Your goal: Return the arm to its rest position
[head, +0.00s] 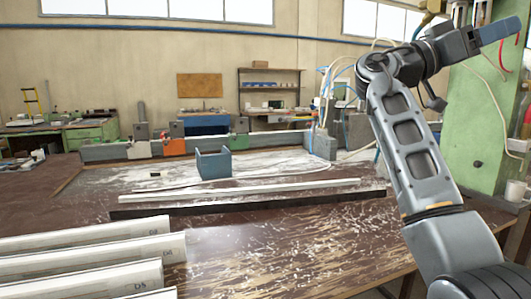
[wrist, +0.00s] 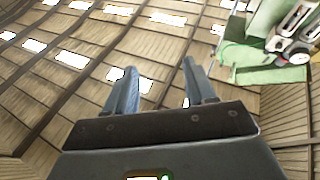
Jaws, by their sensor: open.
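My arm rises at the right of the head view, folded up with its end turned to the right. My gripper (head: 511,28) is high above the bench, beside the green machine column. In the wrist view my gripper (wrist: 160,85) shows two blue-grey fingers apart with nothing between them. It points up toward the roof and its windows. The bench (head: 300,245) lies below and to the left, with no contact between it and my gripper.
The green machine (head: 480,125) stands close at the right. On the bench are a blue-grey bracket (head: 214,164), a white strip (head: 240,190), a dark bar (head: 250,205) and several labelled white profiles (head: 85,257) at front left. A grey clamp rail (head: 105,152) runs along the back.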

